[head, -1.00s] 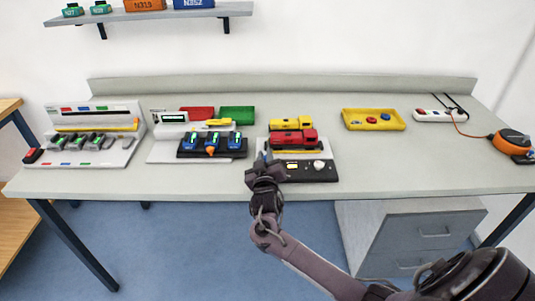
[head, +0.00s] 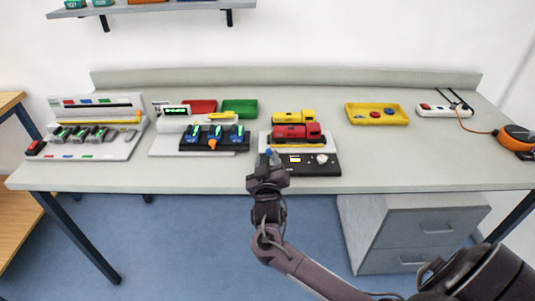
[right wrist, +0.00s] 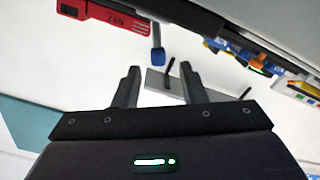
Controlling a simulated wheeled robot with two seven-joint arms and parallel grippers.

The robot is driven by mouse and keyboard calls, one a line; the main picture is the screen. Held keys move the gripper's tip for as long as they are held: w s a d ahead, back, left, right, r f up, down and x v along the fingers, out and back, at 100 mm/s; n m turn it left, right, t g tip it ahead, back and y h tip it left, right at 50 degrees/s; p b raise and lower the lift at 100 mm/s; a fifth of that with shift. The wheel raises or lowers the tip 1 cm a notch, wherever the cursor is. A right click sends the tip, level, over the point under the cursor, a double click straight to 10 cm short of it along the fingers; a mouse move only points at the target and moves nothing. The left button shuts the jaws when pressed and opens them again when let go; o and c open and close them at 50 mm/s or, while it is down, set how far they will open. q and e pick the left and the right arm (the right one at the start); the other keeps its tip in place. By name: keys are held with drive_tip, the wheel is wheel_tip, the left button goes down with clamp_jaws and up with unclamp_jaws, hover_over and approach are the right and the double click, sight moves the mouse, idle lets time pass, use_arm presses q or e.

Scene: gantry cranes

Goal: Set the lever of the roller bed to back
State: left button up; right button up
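The roller bed is a white-based unit (head: 265,140) with a black control panel (head: 310,169) at its front, carrying a red vehicle (head: 296,132) and a yellow one (head: 294,117). A blue-tipped lever (head: 270,153) stands near the panel's left end; its blue knob also shows in the right wrist view (right wrist: 157,55). My right gripper (head: 266,163) is at the left front of the panel. In the right wrist view its two fingers (right wrist: 158,78) are apart, with the knob beyond the gap between them and no contact visible. The lever's base is hidden. My left gripper is not in view.
A pale knob (head: 322,159) sits at the panel's right. A black tray with blue items (head: 215,137) stands close on the left. A yellow tray (head: 377,113) and a power strip (head: 444,110) lie further right. The table's front edge (head: 420,188) is clear.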

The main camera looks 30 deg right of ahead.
drive_tip(key=shift+v, duration=1.55)
